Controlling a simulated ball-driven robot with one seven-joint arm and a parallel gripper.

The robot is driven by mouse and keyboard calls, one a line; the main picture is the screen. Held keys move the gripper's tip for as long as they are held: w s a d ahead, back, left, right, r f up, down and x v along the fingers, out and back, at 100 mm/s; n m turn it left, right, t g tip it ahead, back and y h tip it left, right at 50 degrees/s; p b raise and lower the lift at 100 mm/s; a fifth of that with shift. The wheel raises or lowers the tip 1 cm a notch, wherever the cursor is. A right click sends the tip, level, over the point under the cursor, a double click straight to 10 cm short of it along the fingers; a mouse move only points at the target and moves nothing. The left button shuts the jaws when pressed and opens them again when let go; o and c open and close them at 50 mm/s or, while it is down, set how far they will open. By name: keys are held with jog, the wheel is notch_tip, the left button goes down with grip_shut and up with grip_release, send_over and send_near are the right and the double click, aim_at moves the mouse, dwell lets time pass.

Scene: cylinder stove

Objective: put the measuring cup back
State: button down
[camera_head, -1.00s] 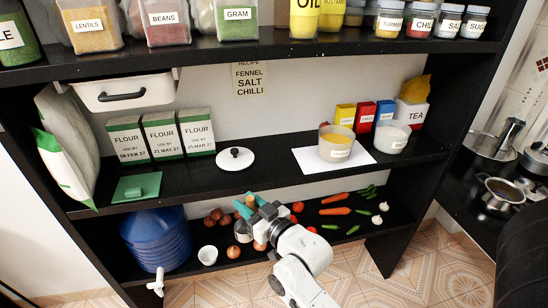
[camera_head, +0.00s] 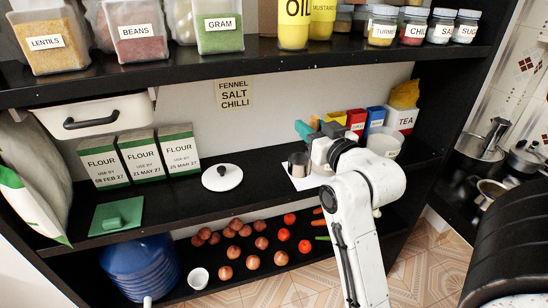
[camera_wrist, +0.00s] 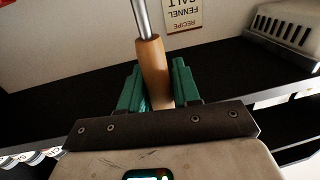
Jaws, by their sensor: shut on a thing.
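My gripper (camera_head: 308,129) is over the middle shelf, its teal fingers shut on a wooden handle (camera_wrist: 153,72). A metal rod (camera_wrist: 142,18) runs on from the handle in the wrist view. A small metal measuring cup (camera_head: 298,163) shows just below the fingers in the head view, and it appears to be the end of this handled tool. The cup is above or in front of a white sheet (camera_head: 298,181) on the middle shelf; I cannot tell whether they touch. My arm hides most of the sheet and whatever stands on it.
A white lid (camera_head: 222,178) lies left of the cup, with flour boxes (camera_head: 140,156) further left. The upper shelf (camera_head: 200,62) runs above.

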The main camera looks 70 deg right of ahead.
jog(key=w+d+f+b, duration=0.4)
jog(key=w+d+f, duration=0.2)
jog(key=w+f, duration=0.5)
jog(key=shift+f, duration=0.5)
jog(key=shift+d, duration=0.1)
jog(key=shift+f, duration=0.2)
jog(key=c, duration=0.8)
grip_release()
jog(key=shift+r, duration=0.1)
